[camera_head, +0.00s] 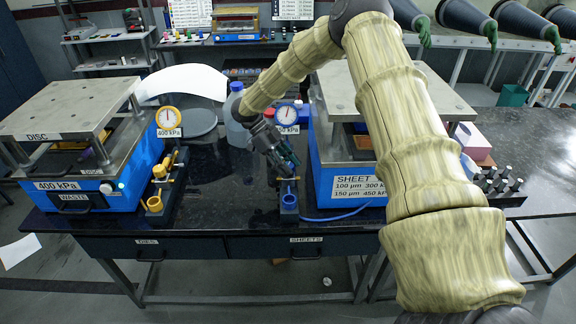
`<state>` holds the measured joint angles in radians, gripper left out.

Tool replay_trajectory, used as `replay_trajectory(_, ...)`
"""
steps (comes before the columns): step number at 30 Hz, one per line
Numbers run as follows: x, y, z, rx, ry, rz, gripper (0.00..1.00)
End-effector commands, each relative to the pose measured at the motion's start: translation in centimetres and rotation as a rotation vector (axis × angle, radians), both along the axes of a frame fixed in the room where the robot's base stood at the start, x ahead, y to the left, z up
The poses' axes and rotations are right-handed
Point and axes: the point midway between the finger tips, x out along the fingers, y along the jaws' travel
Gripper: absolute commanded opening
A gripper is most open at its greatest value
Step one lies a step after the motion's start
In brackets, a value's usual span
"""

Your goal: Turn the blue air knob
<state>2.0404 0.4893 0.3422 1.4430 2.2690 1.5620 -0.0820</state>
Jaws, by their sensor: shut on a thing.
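My gripper (287,171) reaches down at the left front of the right-hand blue press (337,185), its jaws shut around the spot where the blue air knob sits. The fingers cover most of the knob, so its turn angle cannot be read. Just below the fingertips is a small blue cup-like fitting (289,203) on the dark stand, with a blue hose (345,214) at the table's front. A round gauge (287,114) stands behind my gripper, its label partly hidden by the arm.
The left blue press (97,187), marked DISC and 400 kPa, has its own gauge (168,119) and yellow valve parts (164,170). A clear bottle (237,115) stands behind my gripper. Dark cylinders (497,182) stand at right.

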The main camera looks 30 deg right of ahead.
Motion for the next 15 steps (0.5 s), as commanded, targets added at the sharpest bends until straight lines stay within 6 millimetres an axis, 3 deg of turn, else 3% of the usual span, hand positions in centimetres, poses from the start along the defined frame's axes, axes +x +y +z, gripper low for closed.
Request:
replay_trajectory(4,0.28,-0.07,0.25,-0.002,-0.008,0.001,0.13)
replay_trajectory(5,0.27,-0.08,0.25,-0.002,-0.008,0.001,0.4)
replay_trajectory(8,0.24,-0.06,0.23,-0.002,-0.006,0.001,0.58)
replay_trajectory(15,0.12,-0.04,0.11,-0.001,-0.003,0.001,0.58)
